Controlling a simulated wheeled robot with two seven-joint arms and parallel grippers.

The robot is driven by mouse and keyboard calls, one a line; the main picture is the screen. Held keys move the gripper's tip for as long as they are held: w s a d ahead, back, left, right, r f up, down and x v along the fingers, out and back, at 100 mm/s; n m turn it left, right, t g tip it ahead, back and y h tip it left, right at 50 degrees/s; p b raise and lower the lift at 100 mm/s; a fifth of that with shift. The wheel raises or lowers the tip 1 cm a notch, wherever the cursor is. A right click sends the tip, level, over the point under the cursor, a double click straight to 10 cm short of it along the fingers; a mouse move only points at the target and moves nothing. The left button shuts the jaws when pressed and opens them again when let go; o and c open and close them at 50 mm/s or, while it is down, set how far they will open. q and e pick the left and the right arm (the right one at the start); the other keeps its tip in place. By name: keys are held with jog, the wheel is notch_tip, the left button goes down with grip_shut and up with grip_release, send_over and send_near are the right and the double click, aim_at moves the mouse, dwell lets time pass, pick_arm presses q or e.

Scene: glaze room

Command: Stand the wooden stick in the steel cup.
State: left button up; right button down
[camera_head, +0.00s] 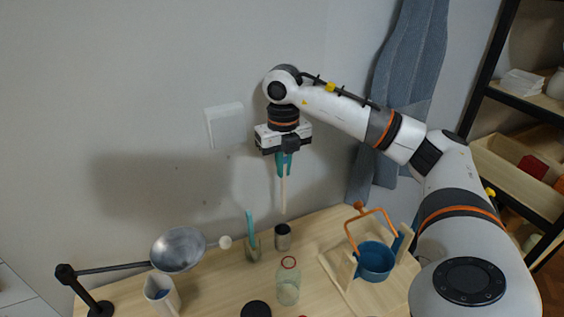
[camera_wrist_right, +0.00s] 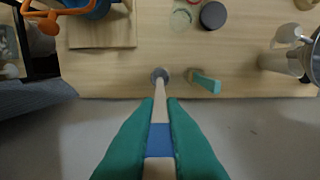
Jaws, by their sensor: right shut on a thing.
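My right gripper (camera_head: 284,163) is shut on the wooden stick (camera_head: 283,196), which hangs upright, pointing down, above the table. In the right wrist view the gripper's green fingers (camera_wrist_right: 160,140) close around the stick's blue band (camera_wrist_right: 160,140). The steel cup (camera_head: 283,237) stands upright on the table below the stick. The stick's lower end is just above the cup's mouth in the head view. In the right wrist view the tip overlaps the cup (camera_wrist_right: 159,73), so the inside is partly hidden. My left gripper is not in view.
A glass holder (camera_head: 253,250) with a teal-handled tool stands left of the cup. A glass bottle (camera_head: 288,286) is in front. A blue bucket (camera_head: 375,262) with an orange handle is at right. A metal lamp (camera_head: 178,249) and a pitcher (camera_head: 161,297) are at left.

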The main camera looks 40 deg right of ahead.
aim_at(283, 199)
jog(key=f+b, duration=0.2)
jog(key=f, duration=0.1)
jog(key=f+b, duration=0.2)
jog(key=f, duration=0.1)
jog(key=shift+w+f+b, duration=0.2)
jog(key=shift+f+b, duration=0.1)
jog(key=shift+f, duration=0.05)
pick_arm(q)
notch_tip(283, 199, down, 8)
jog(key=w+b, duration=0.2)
jog(key=b, duration=0.1)
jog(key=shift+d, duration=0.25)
pick_arm(e)
jog(key=shift+f, duration=2.15)
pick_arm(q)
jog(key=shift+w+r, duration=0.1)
